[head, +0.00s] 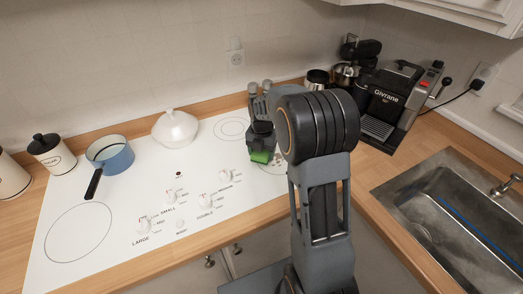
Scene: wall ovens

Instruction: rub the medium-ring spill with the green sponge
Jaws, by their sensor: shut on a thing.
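The green sponge (261,156) is in the head view, low at the right end of the white cooktop (120,190). My gripper (262,146) points down and is shut on the sponge. The sponge is at or just above the cooktop surface; I cannot tell whether it touches. Just right of it, a ring (272,169) shows in part, with small brownish marks that look like the spill (278,163). My arm hides the rest of this ring and some of the spill.
A blue saucepan (117,157) with a black handle and a white lidded pot (175,128) stand on the cooktop's left and back. Knobs (203,200) line its front. A coffee machine (393,100) stands behind at right, a sink (455,205) at far right.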

